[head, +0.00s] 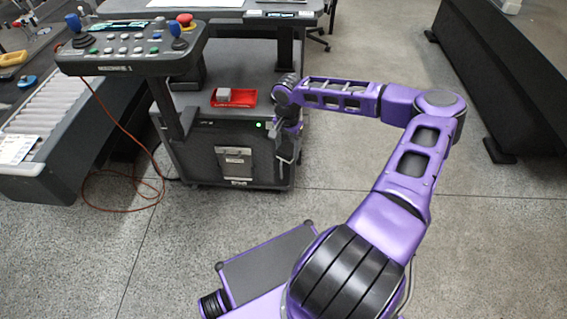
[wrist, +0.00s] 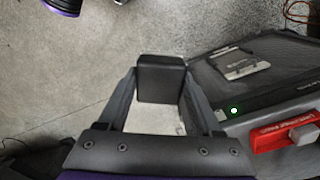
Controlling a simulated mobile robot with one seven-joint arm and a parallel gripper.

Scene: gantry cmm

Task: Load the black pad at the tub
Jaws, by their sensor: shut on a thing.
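My gripper (wrist: 161,88) is shut on the black pad (wrist: 161,75), a dark block held between the fingertips in the wrist view. In the head view my gripper (head: 286,148) hangs beside the right front corner of a dark cabinet, and the pad cannot be told apart there. The red tub (head: 247,104) sits on the cabinet top, left of my gripper and higher in the picture. It also shows in the wrist view (wrist: 262,139), at the lower right, apart from the pad. A grey block (head: 223,95) is in the tub's left part.
The dark cabinet (head: 200,150) has a green light and a front plate. A control panel (head: 130,50) on a post stands at its left. An orange cable (head: 115,185) loops on the floor. A roller conveyor (head: 45,110) is at far left. Floor right of the cabinet is clear.

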